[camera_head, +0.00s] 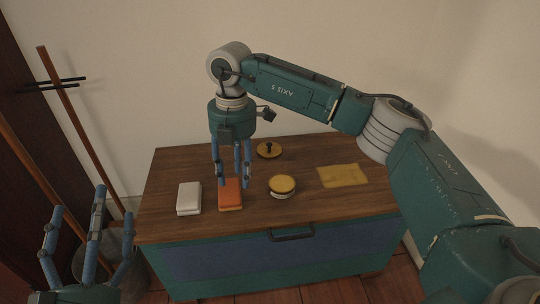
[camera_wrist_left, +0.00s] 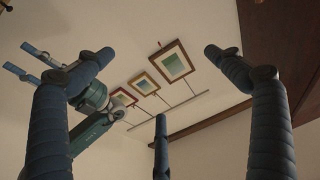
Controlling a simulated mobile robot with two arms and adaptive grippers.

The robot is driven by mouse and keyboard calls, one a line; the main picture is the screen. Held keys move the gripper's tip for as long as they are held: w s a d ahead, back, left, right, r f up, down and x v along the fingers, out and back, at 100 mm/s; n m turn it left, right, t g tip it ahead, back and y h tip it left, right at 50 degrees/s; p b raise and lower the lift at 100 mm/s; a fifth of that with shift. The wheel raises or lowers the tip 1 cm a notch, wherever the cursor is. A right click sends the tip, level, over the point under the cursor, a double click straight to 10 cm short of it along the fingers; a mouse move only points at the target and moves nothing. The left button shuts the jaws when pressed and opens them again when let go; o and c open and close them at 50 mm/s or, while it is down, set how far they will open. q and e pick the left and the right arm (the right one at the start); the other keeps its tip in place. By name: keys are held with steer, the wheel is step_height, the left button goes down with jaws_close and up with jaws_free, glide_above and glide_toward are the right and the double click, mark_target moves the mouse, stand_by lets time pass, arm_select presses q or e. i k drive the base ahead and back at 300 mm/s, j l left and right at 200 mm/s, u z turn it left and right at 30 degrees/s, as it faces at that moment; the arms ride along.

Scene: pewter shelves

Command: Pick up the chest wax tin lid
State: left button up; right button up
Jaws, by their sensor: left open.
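My right gripper (camera_head: 234,180) hangs fingers down at the orange box (camera_head: 230,197), left of the lid. Its fingers are apart; whether they touch the box is unclear.
A white box (camera_head: 189,199) lies at the chest's left and a yellow cloth (camera_head: 342,175) at its right. The chest top (camera_head: 350,203) is bare at front right. Framed pictures (camera_wrist_left: 172,62) hang on the wall.

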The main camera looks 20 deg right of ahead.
mark_target(268, 150)
steer(key=i+l, duration=0.75)
steer(key=l, duration=0.15)
